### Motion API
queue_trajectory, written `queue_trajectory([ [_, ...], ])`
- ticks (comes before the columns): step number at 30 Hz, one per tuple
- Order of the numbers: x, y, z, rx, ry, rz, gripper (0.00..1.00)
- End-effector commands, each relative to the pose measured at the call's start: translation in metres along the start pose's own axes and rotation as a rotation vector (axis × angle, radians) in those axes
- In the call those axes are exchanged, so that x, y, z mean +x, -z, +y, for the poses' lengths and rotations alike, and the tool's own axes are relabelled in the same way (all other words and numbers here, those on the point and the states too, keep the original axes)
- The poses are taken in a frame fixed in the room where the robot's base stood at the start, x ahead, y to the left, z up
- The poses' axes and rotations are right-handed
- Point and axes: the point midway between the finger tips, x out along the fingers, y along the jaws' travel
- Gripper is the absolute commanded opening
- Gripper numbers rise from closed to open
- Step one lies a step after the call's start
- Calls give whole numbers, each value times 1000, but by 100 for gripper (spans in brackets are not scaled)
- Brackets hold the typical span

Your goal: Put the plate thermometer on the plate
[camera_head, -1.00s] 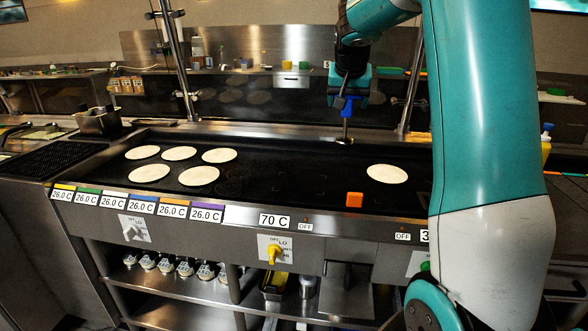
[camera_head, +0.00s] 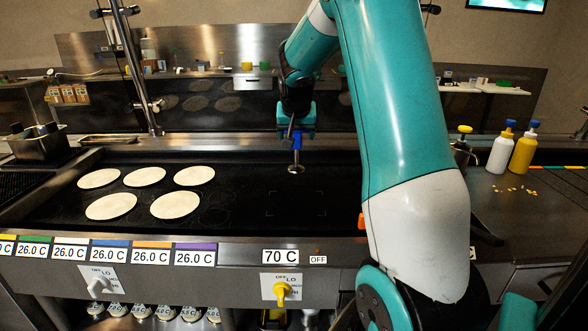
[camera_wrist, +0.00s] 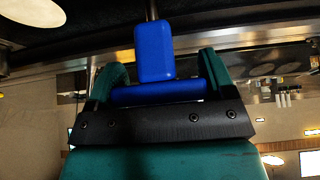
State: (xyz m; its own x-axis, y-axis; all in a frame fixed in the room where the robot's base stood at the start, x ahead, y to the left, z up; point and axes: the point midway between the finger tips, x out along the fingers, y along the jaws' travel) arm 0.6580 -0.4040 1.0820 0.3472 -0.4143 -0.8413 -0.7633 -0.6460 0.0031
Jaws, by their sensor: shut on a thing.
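My gripper (camera_head: 296,130) is shut on the plate thermometer (camera_head: 297,143), which has a blue handle, a metal stem and a round metal foot. It hangs upright over the back half of the dark griddle plate (camera_head: 250,215). I cannot tell whether the foot touches the plate. In the wrist view the blue handle (camera_wrist: 154,50) stands between the fingers of my gripper (camera_wrist: 158,82); its foot is out of view. Faint corner marks (camera_head: 296,203) show on the plate in front of the foot.
Several pale tortillas (camera_head: 145,176) lie on the plate's left part. An orange block (camera_head: 361,221) is mostly hidden behind my arm. Temperature labels (camera_head: 280,256) and a yellow knob (camera_head: 281,291) line the front. White (camera_head: 500,150) and yellow bottles (camera_head: 524,151) stand at right.

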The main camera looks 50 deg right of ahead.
Motion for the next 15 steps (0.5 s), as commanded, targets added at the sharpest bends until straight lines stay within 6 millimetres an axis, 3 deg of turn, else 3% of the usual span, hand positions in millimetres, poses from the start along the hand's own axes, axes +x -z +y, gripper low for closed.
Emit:
queue_trajectory([
  [6, 41, -27, -2, -2, 1, -1, 28],
  [15, 69, -45, -3, -3, 2, -1, 28],
])
